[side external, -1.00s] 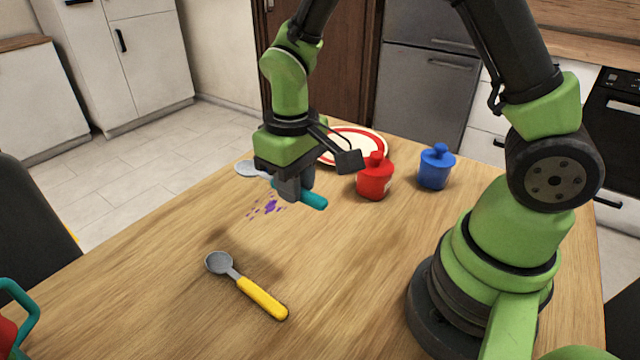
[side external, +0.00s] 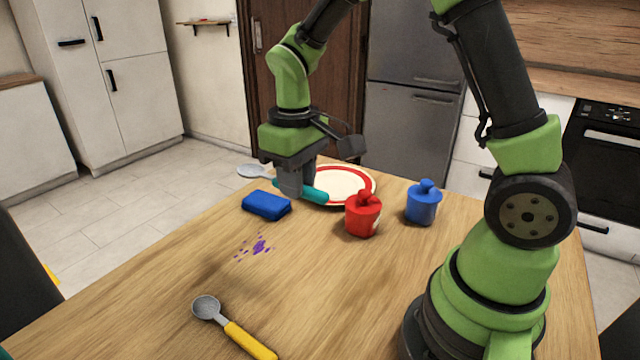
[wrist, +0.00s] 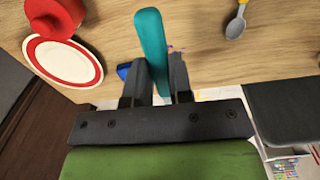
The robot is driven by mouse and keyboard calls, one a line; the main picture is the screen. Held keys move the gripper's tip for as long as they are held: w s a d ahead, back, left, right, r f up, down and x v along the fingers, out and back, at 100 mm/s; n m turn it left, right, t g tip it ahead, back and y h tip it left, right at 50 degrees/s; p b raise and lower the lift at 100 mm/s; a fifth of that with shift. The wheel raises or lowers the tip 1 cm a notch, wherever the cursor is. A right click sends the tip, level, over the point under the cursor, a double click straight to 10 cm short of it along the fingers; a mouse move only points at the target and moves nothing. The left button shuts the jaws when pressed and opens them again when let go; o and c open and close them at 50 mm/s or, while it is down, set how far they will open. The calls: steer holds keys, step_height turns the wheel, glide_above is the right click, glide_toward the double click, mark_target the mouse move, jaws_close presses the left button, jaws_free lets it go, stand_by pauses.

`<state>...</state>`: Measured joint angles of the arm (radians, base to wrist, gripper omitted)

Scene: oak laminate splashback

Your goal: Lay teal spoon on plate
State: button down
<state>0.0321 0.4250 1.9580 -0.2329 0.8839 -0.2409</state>
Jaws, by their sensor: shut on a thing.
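My gripper (side external: 290,185) is shut on the teal spoon (side external: 314,193), holding it across its handle above the table. The spoon's grey bowl end sticks out to the left of the jaws in the side view. In the wrist view the teal handle (wrist: 152,45) runs between the fingers (wrist: 158,85); its bowl is hidden there. The plate (side external: 355,186), cream with a red ring, lies on the table just behind and right of the gripper. It shows at the upper left of the wrist view (wrist: 90,72), beside the spoon.
A red lidded pot (side external: 362,214) stands in front of the plate, with a blue lidded pot (side external: 423,204) to its right. A blue sponge (side external: 266,206) lies left of the gripper. A yellow-handled spoon (side external: 246,340) and purple spots (side external: 259,246) are nearer the front.

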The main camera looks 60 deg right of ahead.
steer(key=w+d+f+m, duration=0.2)
steer(key=w+d, duration=0.4)
steer(key=d, duration=0.2)
steer(key=m, duration=0.4)
glide_above(342, 193)
step_height(342, 193, down, 6)
steer(key=shift+f, duration=3.65)
steer(key=c, duration=0.9)
jaws_free()
steer(key=shift+c, duration=0.2)
